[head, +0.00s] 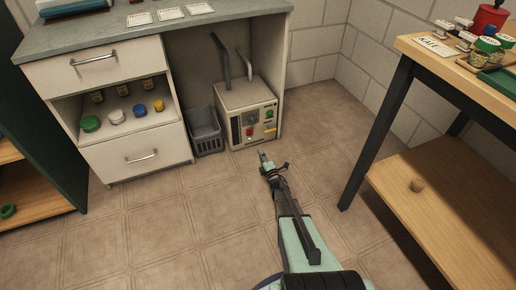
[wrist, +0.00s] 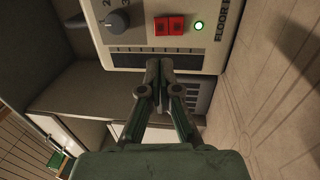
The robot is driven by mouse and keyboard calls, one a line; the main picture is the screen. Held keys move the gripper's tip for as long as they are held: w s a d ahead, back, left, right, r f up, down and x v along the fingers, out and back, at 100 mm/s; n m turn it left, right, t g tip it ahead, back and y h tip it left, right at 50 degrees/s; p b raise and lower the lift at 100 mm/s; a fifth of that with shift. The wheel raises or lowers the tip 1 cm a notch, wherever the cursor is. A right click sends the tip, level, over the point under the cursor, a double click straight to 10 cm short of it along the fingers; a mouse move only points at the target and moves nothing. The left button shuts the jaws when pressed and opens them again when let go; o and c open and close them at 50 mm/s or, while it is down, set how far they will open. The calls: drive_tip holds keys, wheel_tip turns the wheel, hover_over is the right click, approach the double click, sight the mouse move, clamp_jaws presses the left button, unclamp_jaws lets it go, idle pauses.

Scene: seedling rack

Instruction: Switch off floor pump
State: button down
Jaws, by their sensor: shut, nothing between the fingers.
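The floor pump (head: 240,98) is a cream box on the floor under the counter, with pipes rising from its top. In the wrist view its front panel (wrist: 140,60) fills the upper part. It carries a red two-part switch (wrist: 169,26), a lit green lamp (wrist: 199,25), a dark grey dial (wrist: 117,22) and a label reading "FLOOR", partly cut off. My gripper (wrist: 159,66) is shut and empty, its fingertips at the panel's lower edge, below the switch. I cannot tell whether they touch the panel. In the head view my gripper (head: 262,155) is in front of the pump.
A grey basket (head: 207,142) stands left of the pump, beside the drawer cabinet (head: 140,155). The counter (head: 230,15) overhangs the pump. A wooden bench (head: 440,195) with a dark leg (head: 375,140) stands to the right. The tiled floor in front is clear.

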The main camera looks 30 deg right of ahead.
sight(250, 131)
drive_tip(key=w+b, duration=0.1)
drive_tip(key=w, duration=0.2)
drive_tip(key=w+b, duration=0.1)
drive_tip(key=w, duration=0.3)
drive_tip(key=w+r+b, duration=0.1)
drive_tip(key=w+b, duration=0.1)
drive_tip(key=w, duration=0.2)
drive_tip(key=shift+w+d, duration=0.2)
drive_tip(key=shift+d, duration=0.15)
drive_tip(key=shift+w+r, duration=0.25)
drive_tip(key=shift+w, duration=0.45)
